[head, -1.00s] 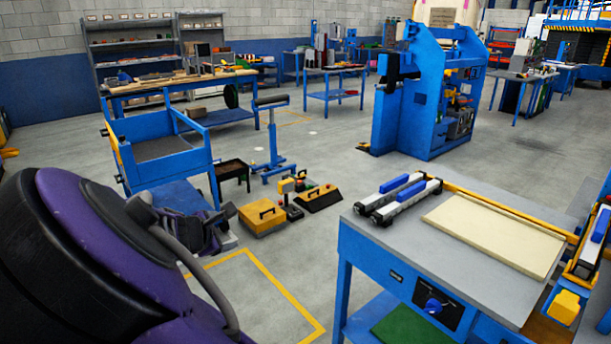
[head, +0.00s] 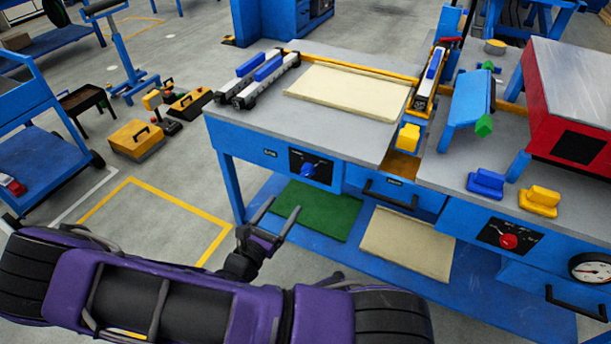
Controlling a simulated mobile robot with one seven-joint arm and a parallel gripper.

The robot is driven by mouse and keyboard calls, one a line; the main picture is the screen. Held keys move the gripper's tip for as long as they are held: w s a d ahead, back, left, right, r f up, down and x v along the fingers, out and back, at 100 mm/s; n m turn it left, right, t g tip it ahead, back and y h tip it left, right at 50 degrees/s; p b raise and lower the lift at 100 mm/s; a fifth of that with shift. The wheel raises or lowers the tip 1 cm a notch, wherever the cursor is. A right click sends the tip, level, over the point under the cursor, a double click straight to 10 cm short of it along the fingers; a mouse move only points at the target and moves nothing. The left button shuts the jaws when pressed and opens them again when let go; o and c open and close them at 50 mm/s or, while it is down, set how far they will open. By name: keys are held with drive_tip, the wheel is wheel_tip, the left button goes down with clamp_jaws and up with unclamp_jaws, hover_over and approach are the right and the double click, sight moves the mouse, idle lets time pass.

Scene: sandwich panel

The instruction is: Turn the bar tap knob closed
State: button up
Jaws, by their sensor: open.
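A blue knob (head: 308,170) sits on a black panel on the front of the grey-topped blue bench. A red knob (head: 508,241) sits on a similar panel on the right bench, above left of a round gauge (head: 591,269). The panel labels are too small to read, so I cannot tell which is the bar tap knob. My gripper (head: 282,209) is open and empty, its fingers pointing up and forward. It appears just below the blue knob in the picture, apart from both knobs.
The benchtop holds two rail bars (head: 258,80) and a cream panel (head: 346,96). A drawer handle (head: 390,196) sticks out right of the blue knob. A green sheet (head: 313,209) lies on the lower shelf. Clear floor with yellow lines (head: 150,186) lies left of the bench.

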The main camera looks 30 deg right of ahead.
sight(304, 175)
drive_tip(key=x, duration=1.3)
drive_tip(key=shift+b, duration=0.4)
clamp_jaws()
